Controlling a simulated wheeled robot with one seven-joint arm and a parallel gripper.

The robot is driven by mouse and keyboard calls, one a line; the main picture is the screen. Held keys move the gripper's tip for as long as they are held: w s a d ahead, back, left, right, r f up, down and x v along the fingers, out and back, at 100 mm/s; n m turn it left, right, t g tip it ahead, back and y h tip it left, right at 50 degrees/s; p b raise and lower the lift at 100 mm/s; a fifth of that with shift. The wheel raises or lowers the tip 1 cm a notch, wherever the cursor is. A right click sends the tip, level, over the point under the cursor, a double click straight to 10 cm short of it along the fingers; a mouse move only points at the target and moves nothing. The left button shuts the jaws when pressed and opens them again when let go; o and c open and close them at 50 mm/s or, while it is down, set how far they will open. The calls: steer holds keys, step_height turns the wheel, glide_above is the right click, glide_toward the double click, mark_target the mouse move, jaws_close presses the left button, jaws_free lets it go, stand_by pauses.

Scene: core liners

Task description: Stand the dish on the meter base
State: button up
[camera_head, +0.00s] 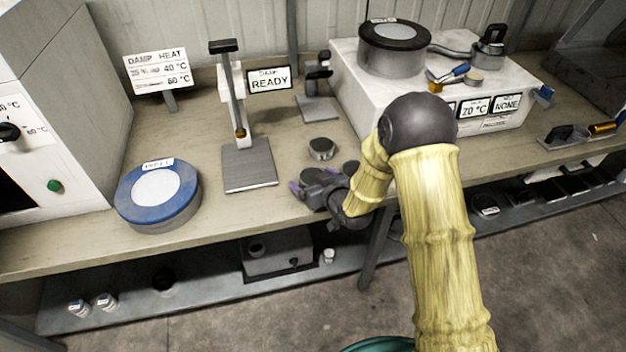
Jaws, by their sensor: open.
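My gripper (299,196) is near the bench's front edge, in front of the small dish and to the right of the plate's front corner. It is open and apart from both. I see nothing between its fingers, though they are small and dark here.
A blue-rimmed round container (128,200) stands left of the plate. A white cabinet (62,110) fills the far left. A white unit (350,85) with a dark-lidded pot (394,50) stands at right. A smaller stand (317,107) is behind the small dish. A lower shelf holds several items.

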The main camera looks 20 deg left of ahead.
mark_target(314, 176)
stand_by(0.4)
steer(key=c, duration=1.2)
steer(key=shift+r, duration=5.05)
steer(key=shift+w, duration=0.1)
